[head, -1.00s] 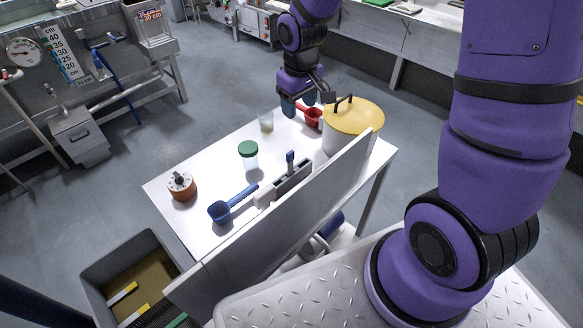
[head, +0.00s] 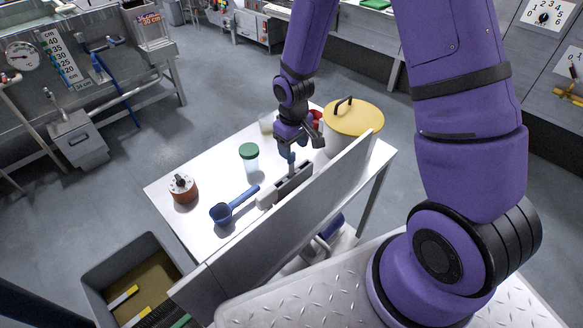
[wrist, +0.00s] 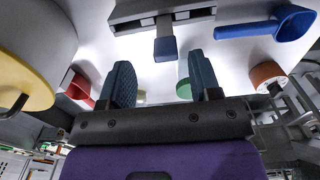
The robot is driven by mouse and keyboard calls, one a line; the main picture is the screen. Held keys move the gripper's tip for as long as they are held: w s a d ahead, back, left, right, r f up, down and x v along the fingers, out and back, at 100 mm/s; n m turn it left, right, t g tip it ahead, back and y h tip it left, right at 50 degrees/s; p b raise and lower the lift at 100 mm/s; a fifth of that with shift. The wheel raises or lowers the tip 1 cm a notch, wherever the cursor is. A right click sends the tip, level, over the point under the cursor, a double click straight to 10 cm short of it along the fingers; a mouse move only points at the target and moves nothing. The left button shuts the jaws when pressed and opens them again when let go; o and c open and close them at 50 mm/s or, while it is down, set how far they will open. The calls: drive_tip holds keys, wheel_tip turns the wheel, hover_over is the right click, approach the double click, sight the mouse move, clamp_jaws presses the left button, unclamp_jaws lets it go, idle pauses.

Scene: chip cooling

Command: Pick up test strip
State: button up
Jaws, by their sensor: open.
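A grey holder (head: 287,186) stands on the white table against its raised panel. A thin grey piece with a blue end (head: 292,160) stands up out of it; it looks like the test strip, though I cannot confirm this. In the wrist view its blue end (wrist: 165,48) is between the lines of my two fingers, just beyond the fingertips. My gripper (head: 288,150) is over the holder, open and empty. In the wrist view my gripper (wrist: 162,72) shows both fingers spread apart, not touching the strip. The strip's lower part is hidden in the holder.
A blue scoop (head: 232,206), a green-lidded jar (head: 249,158) and a red-brown timer-like pot (head: 183,188) stand to the left. A yellow-lidded pot (head: 352,118) and a red scoop (head: 317,117) are to the right. The raised panel (head: 300,225) borders the near edge.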

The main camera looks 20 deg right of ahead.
sight(291, 162)
drive_tip(key=f, duration=0.4)
drive_tip(key=shift+s+a, duration=0.1)
drive_tip(key=shift+a, duration=0.2)
drive_tip(key=shift+f, duration=0.55)
clamp_jaws()
